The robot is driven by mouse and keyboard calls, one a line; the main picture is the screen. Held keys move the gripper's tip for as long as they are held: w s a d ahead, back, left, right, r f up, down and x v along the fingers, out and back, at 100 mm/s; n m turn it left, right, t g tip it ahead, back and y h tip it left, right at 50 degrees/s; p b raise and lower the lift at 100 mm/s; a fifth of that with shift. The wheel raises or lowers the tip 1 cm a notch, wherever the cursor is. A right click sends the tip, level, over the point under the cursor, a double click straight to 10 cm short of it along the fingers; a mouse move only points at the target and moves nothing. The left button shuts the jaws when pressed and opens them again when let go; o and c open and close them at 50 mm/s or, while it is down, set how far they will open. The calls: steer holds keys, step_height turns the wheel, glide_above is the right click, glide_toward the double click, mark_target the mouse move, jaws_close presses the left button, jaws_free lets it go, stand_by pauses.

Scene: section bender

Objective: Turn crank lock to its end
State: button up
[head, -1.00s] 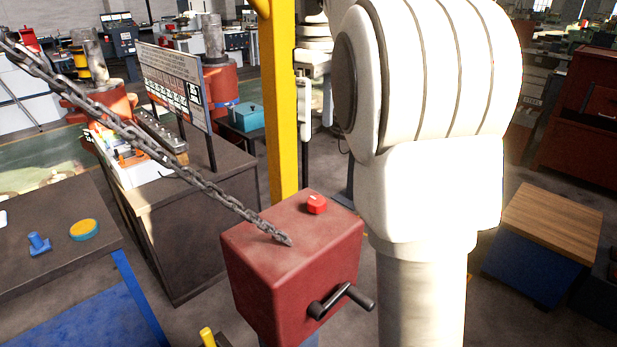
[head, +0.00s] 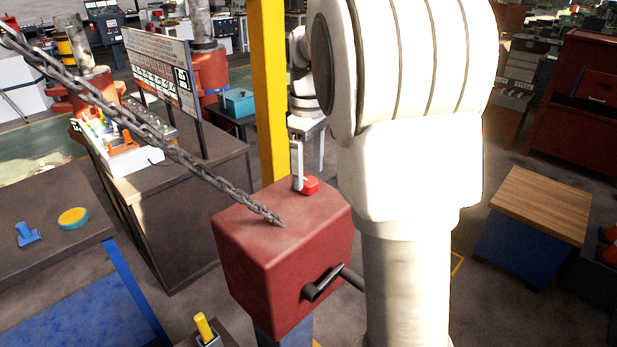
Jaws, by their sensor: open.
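A small red knob (head: 311,186), which I take to be the crank lock, sits on top of a dark red box (head: 285,235). A black crank handle (head: 325,283) sticks out of the box's right front face. My gripper (head: 308,178) points down at the knob, fingers apart. Its near finger comes down just left of the knob and overlaps it in the picture. The other finger is further back, partly hidden by my arm. I cannot tell whether either finger touches the knob.
A heavy chain (head: 170,150) runs from upper left to the box top. A yellow post (head: 268,90) stands behind the box. A dark table (head: 50,235) is at left, and a wood-topped blue block (head: 540,205) at right. My white arm hides much of the middle.

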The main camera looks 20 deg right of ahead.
steer(key=shift+f, duration=1.05)
jaws_close()
